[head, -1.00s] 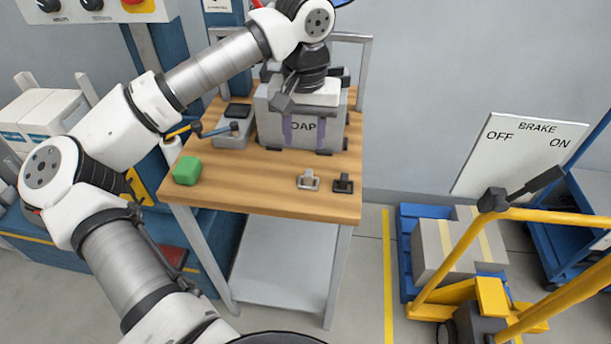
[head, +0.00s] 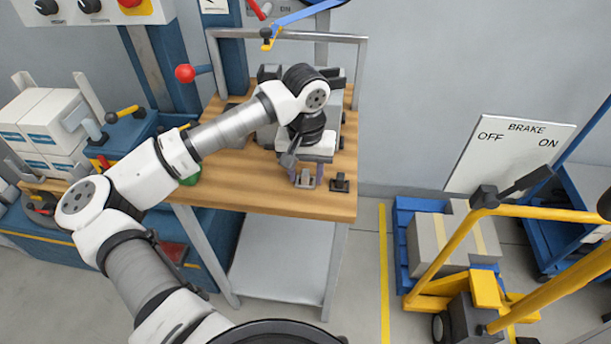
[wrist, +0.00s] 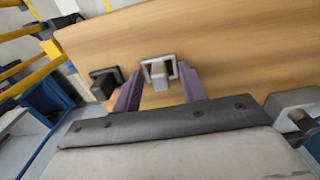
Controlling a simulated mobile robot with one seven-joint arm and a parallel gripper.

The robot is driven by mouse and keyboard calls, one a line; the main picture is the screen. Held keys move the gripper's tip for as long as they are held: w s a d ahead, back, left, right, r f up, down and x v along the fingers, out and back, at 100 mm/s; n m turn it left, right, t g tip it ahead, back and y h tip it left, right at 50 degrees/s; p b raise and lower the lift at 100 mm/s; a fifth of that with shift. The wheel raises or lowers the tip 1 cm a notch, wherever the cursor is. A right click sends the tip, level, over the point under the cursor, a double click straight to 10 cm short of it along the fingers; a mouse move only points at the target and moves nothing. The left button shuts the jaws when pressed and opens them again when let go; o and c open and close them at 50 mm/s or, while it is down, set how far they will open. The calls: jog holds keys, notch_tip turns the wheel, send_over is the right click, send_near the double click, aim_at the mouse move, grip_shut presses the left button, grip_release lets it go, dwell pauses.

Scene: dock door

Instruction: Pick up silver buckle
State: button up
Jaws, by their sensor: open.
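The silver buckle (head: 304,181) lies on the wooden table top near its front edge, partly hidden by my gripper in the head view. In the wrist view the silver buckle (wrist: 157,83) shows between the purple fingers. My gripper (wrist: 160,68) is open, with one finger on each side of the buckle and nothing held. In the head view my gripper (head: 306,178) points down at the buckle. I cannot tell the exact height of the fingertips or whether they touch it.
A grey box behind is mostly hidden by my arm. The green block (head: 190,181) is partly covered. A yellow-handled cart (head: 486,290) stands at the right.

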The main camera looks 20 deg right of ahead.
grip_shut()
jog(key=shift+r, duration=0.15)
